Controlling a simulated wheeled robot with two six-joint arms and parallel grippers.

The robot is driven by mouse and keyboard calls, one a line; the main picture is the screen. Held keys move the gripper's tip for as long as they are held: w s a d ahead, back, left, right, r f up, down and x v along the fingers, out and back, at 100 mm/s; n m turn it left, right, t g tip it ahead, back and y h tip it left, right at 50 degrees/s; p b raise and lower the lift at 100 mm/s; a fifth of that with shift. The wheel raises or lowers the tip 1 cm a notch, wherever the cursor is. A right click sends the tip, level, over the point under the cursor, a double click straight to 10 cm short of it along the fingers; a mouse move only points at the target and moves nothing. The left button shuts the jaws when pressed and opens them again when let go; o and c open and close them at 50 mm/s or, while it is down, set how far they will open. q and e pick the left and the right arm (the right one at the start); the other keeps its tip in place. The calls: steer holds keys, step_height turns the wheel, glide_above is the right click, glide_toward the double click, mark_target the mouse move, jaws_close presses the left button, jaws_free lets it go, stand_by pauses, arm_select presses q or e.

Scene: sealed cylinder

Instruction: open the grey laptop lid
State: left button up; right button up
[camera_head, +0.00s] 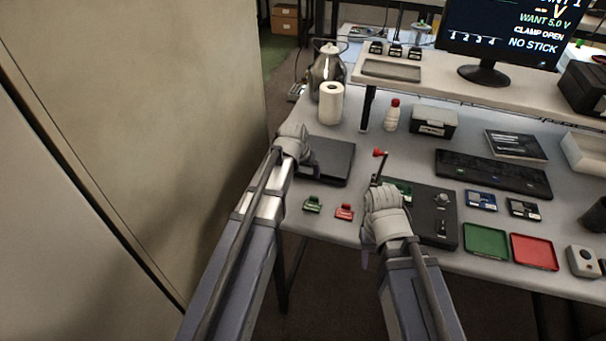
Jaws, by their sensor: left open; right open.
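The grey laptop (333,161) lies flat and closed on the left part of the table, a dark slab with its lid down. My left gripper (306,156) is at the laptop's left edge. Its fingers are small and dark against the laptop, and I cannot tell whether they touch the lid. My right gripper (378,222) is over the left side of a dark box with a red-tipped lever, apart from the laptop. Its wrist hides most of its fingers.
The dark box (435,217) carries a red-knobbed lever (379,154). Green (312,204) and red (345,212) small parts lie in front of the laptop. A paper roll (331,103) and metal kettle (327,68) stand behind it. Green (486,241) and red (534,251) trays lie right.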

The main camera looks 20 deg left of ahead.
arm_select(q)
steer(key=shift+c, duration=0.2)
jaws_close()
stand_by(0.6)
steer(key=shift+r, duration=0.1)
